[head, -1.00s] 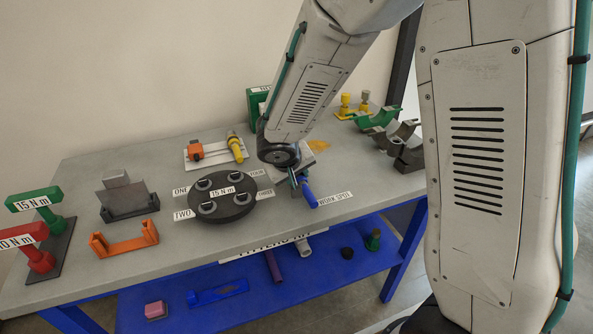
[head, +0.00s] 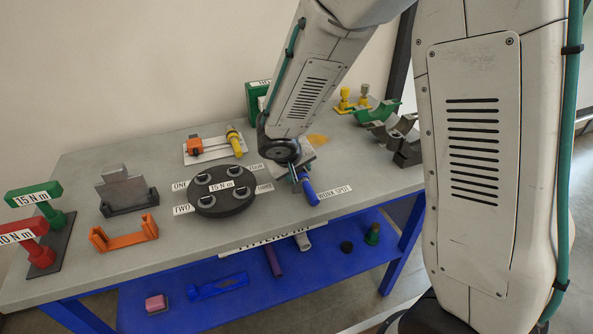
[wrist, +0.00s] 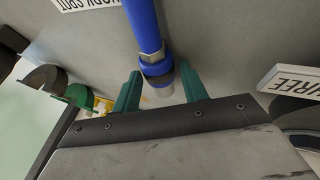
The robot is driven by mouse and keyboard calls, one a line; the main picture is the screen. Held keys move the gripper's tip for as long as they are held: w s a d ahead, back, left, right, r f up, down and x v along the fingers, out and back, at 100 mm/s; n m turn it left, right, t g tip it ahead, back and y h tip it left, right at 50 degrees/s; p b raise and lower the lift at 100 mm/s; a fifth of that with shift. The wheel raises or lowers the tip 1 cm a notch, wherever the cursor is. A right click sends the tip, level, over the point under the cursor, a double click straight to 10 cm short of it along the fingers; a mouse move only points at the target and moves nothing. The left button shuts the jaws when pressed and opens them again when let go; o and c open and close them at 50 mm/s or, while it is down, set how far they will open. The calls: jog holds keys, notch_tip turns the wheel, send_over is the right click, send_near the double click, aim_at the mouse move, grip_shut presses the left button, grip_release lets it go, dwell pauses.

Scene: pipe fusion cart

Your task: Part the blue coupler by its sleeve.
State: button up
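The blue coupler (head: 309,194) lies on the table beside the WORK SPOT label. Gaps show between the fingers and the coupler. In the head view my gripper (head: 297,174) is small and partly hidden by my arm.
A dark round plate (head: 222,200) with several sockets stands left of the coupler. The WORK SPOT label (head: 335,192) lies to its right. Grey and green curved clamps (head: 385,125) stand at the right rear. An orange bracket (head: 125,236) sits front left.

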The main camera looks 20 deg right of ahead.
jog(key=shift+a+f, duration=0.2)
jog(key=shift+a, duration=0.05)
jog(key=shift+s+r, duration=0.1)
jog(key=shift+a+r, duration=0.25)
jog(key=shift+r, duration=0.05)
jog(key=v, duration=0.7)
jog(key=shift+d, duration=0.25)
jog(key=shift+d+r, duration=0.15)
jog(key=shift+r, duration=0.05)
dwell(0.7)
